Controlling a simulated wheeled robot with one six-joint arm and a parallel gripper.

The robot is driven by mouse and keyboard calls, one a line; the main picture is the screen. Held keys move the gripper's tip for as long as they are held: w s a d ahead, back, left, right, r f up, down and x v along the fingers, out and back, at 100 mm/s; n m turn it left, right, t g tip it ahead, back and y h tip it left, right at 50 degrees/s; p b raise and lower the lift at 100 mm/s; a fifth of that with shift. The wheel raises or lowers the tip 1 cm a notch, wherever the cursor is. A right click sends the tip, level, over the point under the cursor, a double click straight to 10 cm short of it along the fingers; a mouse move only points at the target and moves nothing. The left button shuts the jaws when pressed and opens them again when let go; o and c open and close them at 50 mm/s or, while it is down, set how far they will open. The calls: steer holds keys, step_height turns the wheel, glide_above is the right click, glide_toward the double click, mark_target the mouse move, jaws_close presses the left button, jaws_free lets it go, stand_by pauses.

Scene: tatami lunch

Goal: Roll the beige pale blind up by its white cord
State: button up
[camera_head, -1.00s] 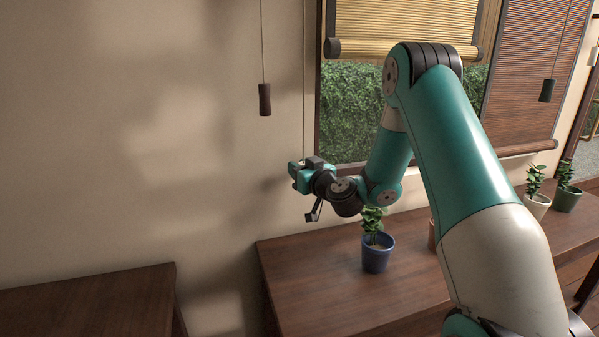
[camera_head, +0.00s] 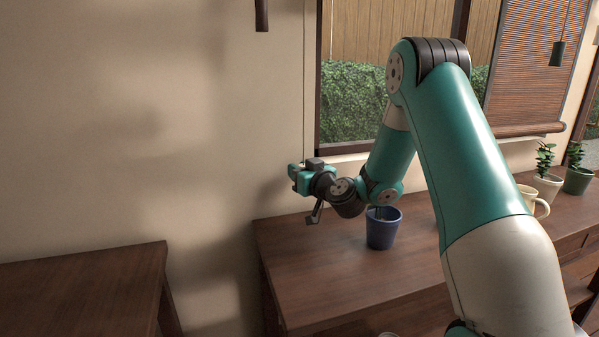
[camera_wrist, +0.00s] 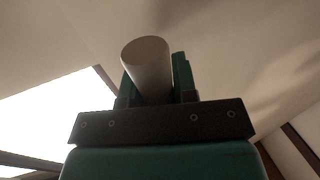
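My gripper (camera_head: 297,172) is in front of the wall, left of the window. In the wrist view my gripper (camera_wrist: 155,85) is closed around a pale cylindrical cord pull (camera_wrist: 147,62), whose round end sticks out between the fingers. In the head view a thin white cord (camera_head: 304,80) runs straight up from my gripper along the window's left edge and out of the picture. The pull itself is hardly visible there. The beige blind is not in view; the visible window opening (camera_head: 350,100) shows bare hedge and fence.
A dark cord pull (camera_head: 262,15) hangs at the upper left. A brown blind (camera_head: 530,75) and another dark pull (camera_head: 557,55) are at right. A blue pot (camera_head: 383,229), a cream mug (camera_head: 529,203) and potted plants (camera_head: 546,185) stand on the cabinet (camera_head: 330,275). A low table (camera_head: 90,285) is at left.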

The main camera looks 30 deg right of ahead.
steer(key=o, duration=0.4)
steer(key=shift+o, duration=0.2)
steer(key=shift+s+f+b, duration=0.1)
steer(key=shift+s+b, duration=0.3)
steer(key=s+b, duration=1.6)
steer(key=shift+s+a, duration=0.2)
steer(key=shift+s, duration=0.15)
